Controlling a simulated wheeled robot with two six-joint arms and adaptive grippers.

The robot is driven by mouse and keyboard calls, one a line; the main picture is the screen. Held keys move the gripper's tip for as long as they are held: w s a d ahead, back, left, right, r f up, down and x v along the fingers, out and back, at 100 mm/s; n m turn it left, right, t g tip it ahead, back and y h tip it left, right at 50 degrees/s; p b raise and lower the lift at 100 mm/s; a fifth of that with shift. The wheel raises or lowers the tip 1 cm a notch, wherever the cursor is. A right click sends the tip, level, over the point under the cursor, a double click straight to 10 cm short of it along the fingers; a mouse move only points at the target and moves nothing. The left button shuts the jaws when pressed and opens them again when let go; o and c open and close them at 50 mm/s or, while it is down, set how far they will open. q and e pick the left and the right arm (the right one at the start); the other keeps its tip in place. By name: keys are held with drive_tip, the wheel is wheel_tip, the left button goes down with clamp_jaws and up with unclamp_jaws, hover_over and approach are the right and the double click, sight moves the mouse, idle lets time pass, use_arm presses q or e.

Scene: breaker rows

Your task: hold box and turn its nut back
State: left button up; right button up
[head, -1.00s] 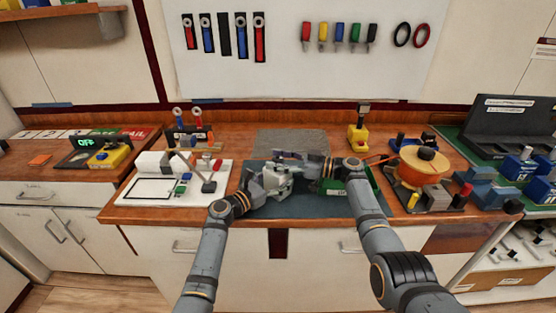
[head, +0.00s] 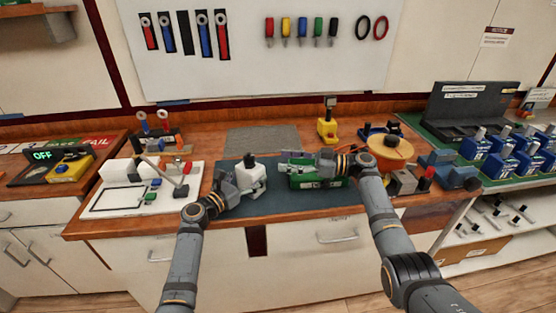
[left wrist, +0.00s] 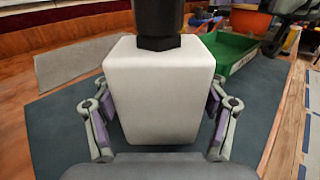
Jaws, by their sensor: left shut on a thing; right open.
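The white box (head: 252,180) stands on the dark blue mat with a black nut (head: 249,160) on top. In the left wrist view the box (left wrist: 160,90) fills the middle, and the black nut (left wrist: 158,42) with a dark part above it runs out of the top edge. My left gripper (head: 240,183) is shut on the box, one finger on each side. My right gripper (head: 312,163) is open, to the right of the box and apart from it, over the green tray (head: 318,182). Its fingers are small and hard to make out in the head view.
The dark blue mat (head: 285,203) lies under the box. A grey pad (head: 262,138) lies behind it. A white board with blocks (head: 110,200) is at the left. A yellow device (head: 327,128) and an orange round pot (head: 390,152) stand at the right.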

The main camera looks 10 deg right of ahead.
drive_tip(key=m+t+h, duration=0.4)
drive_tip(key=m+h, duration=0.1)
drive_tip(key=h, duration=0.2)
approach(251, 156)
drive_tip(key=x, duration=1)
drive_tip(key=shift+w+a+f, duration=0.15)
drive_tip(key=shift+a, duration=0.15)
drive_tip(key=shift+c, duration=0.2)
clamp_jaws()
